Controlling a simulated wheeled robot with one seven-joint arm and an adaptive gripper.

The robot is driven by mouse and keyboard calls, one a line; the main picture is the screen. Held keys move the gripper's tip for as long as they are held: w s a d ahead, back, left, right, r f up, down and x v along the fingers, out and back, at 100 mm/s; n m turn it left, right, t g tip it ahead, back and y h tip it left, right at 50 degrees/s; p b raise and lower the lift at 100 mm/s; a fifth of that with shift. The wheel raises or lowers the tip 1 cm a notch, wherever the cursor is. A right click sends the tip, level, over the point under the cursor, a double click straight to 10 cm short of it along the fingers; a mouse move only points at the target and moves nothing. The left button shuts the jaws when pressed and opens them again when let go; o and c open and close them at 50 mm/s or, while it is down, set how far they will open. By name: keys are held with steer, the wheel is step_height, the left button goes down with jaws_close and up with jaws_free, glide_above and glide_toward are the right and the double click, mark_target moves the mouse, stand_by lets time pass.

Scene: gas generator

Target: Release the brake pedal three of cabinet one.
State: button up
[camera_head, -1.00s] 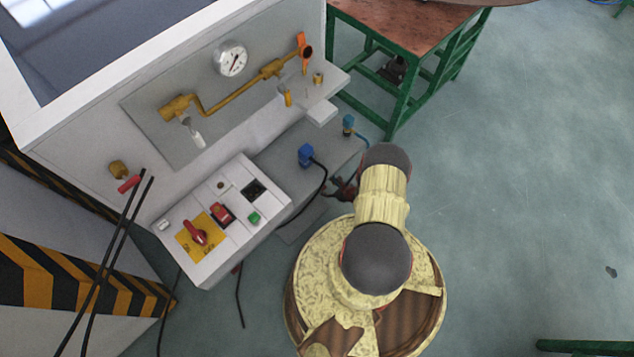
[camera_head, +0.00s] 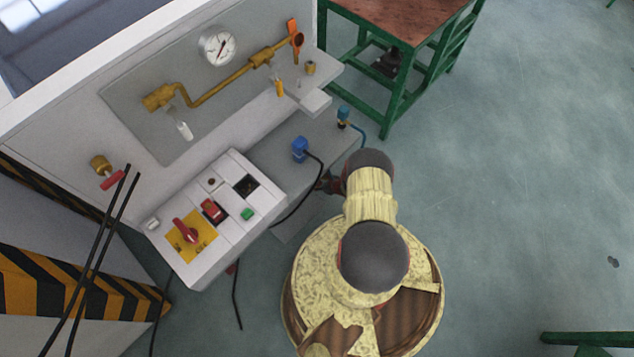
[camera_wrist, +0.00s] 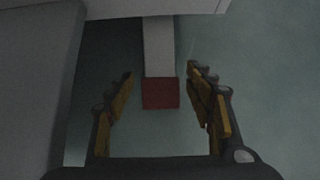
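In the wrist view a pale grey pedal arm (camera_wrist: 158,45) with a red end (camera_wrist: 160,93) reaches out from under a white edge. My gripper (camera_wrist: 160,72) is open, with one finger on each side of the pedal. Gaps show between the fingers and the red end, so it looks untouched. In the head view my gripper is mostly hidden behind my own arm, low beside the cabinet (camera_head: 140,60). A small red part (camera_head: 232,268) shows under the control box; I cannot tell whether it is a pedal.
The sloped control box (camera_head: 208,262) with a red switch juts from the cabinet front. A blue connector (camera_head: 300,149) with a black cable is near my arm. A green-framed table (camera_head: 385,108) stands behind. The floor at right is mostly clear.

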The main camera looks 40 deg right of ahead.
jaws_close()
stand_by(0.5)
